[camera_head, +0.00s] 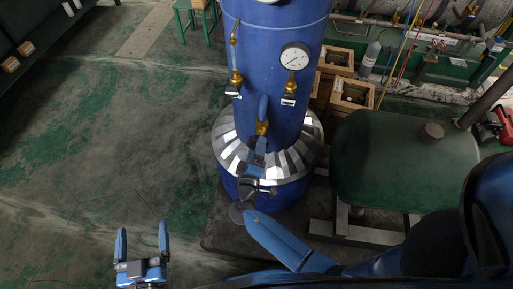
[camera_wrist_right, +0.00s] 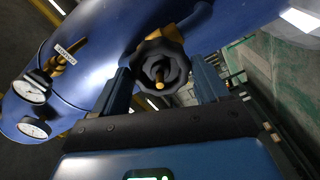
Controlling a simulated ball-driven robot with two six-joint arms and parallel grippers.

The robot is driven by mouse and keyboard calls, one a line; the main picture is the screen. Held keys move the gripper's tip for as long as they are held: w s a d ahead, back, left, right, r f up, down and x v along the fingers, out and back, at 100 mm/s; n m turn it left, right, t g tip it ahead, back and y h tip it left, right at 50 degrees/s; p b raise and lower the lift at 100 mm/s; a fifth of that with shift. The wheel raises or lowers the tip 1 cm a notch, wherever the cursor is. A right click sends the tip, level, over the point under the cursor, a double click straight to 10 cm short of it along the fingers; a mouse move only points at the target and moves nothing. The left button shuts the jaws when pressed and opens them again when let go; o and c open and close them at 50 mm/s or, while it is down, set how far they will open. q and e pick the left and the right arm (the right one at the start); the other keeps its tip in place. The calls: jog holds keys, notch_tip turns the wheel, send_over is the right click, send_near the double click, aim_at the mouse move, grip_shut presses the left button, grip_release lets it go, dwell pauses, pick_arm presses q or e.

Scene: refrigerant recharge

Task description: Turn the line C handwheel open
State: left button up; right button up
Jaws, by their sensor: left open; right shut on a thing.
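A dark, lobed handwheel (camera_wrist_right: 159,66) with a brass centre sits on a brass valve on the blue tank (camera_head: 275,90). In the right wrist view it is between the two fingers of my right gripper (camera_wrist_right: 163,78), which is shut on it. I cannot read which line it belongs to. In the head view my right gripper (camera_head: 261,130) is at the lower front of the tank and mostly hides the wheel; a bit of brass shows there. My left gripper (camera_head: 142,246) is open and empty at the lower left, over the floor, well apart from the tank.
A round white gauge (camera_head: 295,56) and brass valves (camera_head: 236,80) stick out from the tank above my right gripper. A green tank (camera_head: 400,160) stands close on the right. Wooden crates (camera_head: 350,92) are behind. The floor at left is free.

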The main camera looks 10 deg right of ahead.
jog(key=n, duration=0.2)
jog(key=shift+f+n+p, duration=0.1)
jog(key=shift+n+p, duration=0.2)
jog(key=shift+p, duration=0.1)
jog(key=shift+n+p, duration=1)
jog(key=shift+n, duration=1)
jog(key=shift+s, duration=0.1)
